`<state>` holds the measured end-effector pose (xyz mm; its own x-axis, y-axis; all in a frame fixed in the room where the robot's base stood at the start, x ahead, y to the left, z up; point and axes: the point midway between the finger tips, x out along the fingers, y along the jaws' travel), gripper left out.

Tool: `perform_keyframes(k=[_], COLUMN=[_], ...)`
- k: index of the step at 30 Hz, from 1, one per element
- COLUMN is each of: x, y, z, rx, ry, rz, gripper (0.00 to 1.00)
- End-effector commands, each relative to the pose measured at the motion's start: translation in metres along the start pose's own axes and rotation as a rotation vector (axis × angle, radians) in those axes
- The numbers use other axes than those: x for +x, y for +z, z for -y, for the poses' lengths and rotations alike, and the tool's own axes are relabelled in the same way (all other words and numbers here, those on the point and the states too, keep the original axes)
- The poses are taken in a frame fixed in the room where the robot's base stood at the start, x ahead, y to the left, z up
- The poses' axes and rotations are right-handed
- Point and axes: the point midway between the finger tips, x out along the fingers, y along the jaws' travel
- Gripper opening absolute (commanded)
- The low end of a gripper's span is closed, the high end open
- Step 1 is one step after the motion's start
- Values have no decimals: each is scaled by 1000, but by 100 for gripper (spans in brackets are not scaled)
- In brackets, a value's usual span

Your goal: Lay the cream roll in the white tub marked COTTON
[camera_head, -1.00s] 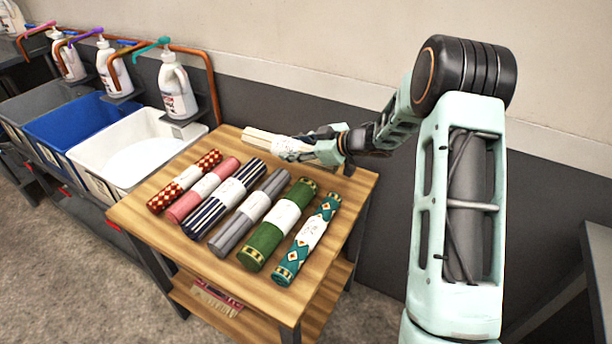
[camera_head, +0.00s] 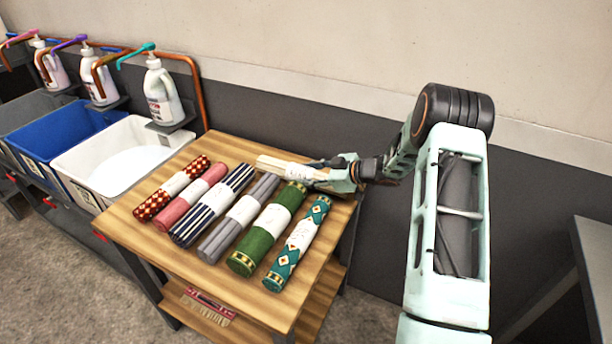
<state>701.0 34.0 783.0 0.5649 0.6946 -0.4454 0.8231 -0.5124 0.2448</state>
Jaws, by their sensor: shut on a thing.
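The cream roll (camera_head: 274,164) with a white paper band is at the back right of the wooden table, behind the other rolls. My gripper (camera_head: 316,172) is shut on it at its right part and partly hides it. I cannot tell whether the roll is lifted clear of the table. The white tub (camera_head: 118,150) stands left of the table, with a pale surface inside. Its label is too small to read here.
Several other rolls lie side by side on the table (camera_head: 140,228): red checked, pink, navy striped, grey, green (camera_head: 262,232) and teal (camera_head: 298,245). A blue tub (camera_head: 62,130) and a grey tub stand further left. Pump bottles (camera_head: 162,95) and copper pipes (camera_head: 200,90) rise behind the tubs.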

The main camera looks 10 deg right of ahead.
Motion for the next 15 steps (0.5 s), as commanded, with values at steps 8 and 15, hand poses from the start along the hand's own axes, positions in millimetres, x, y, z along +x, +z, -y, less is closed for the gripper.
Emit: perform_keyframes(k=[8, 15], x=[2, 2], y=[2, 2], z=[1, 1], rx=[1, 1], ry=[-1, -1], rz=[0, 0], gripper=[46, 47])
